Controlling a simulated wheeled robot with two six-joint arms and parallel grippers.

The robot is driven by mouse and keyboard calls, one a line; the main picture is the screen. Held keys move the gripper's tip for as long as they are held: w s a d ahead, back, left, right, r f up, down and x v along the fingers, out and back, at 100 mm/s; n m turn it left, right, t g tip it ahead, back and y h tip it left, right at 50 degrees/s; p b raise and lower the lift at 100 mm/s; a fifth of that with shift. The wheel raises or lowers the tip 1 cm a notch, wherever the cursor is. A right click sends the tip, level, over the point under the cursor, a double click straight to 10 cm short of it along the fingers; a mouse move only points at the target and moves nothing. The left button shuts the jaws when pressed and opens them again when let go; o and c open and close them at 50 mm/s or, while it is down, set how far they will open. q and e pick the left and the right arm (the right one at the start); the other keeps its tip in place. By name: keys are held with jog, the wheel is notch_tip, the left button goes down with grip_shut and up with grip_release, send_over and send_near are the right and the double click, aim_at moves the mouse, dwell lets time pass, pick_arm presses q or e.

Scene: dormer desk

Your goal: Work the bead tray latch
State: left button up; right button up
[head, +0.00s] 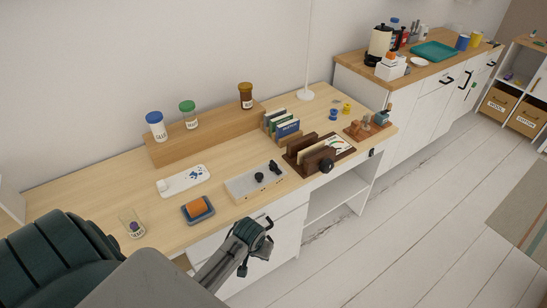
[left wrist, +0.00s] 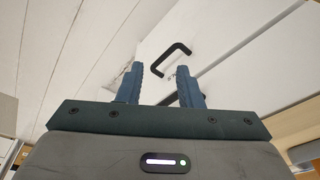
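A light grey low box (head: 254,182) with two black fittings on top lies near the front edge of the desk. To its left is a white tray (head: 183,180) with small pale-blue pieces. I cannot tell for sure which one is the bead tray, and no latch shows clearly. My left gripper (head: 262,240) is low in front of the desk's white drawers, below the desktop and apart from both objects. In the left wrist view its two blue fingers (left wrist: 160,74) are spread with nothing held between them. My right gripper is not in view.
A black drawer handle (left wrist: 174,55) lies ahead of the fingers. A blue tray with an orange block (head: 198,208) and a glass jar (head: 132,224) stand at left. A dark wooden holder with a black knob (head: 318,158) stands right of the grey box.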

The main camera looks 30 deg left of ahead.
pick_arm(q)
jog(key=w+r+n, duration=0.1)
jog(key=w+r, duration=0.4)
jog(key=r, duration=0.2)
jog(key=n+g+h+p, duration=0.1)
jog(key=n+g+p, duration=0.1)
jog(key=n, duration=0.8)
send_near(273, 161)
notch_tip(273, 161, down, 8)
jog(key=shift+w+r+p, duration=0.1)
jog(key=shift+r+p, duration=0.05)
jog(key=shift+p, duration=0.45)
jog(key=shift+f, duration=0.65)
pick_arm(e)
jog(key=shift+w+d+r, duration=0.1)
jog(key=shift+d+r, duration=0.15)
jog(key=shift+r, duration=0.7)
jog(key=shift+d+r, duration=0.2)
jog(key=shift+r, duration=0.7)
pick_arm(q)
grip_shut()
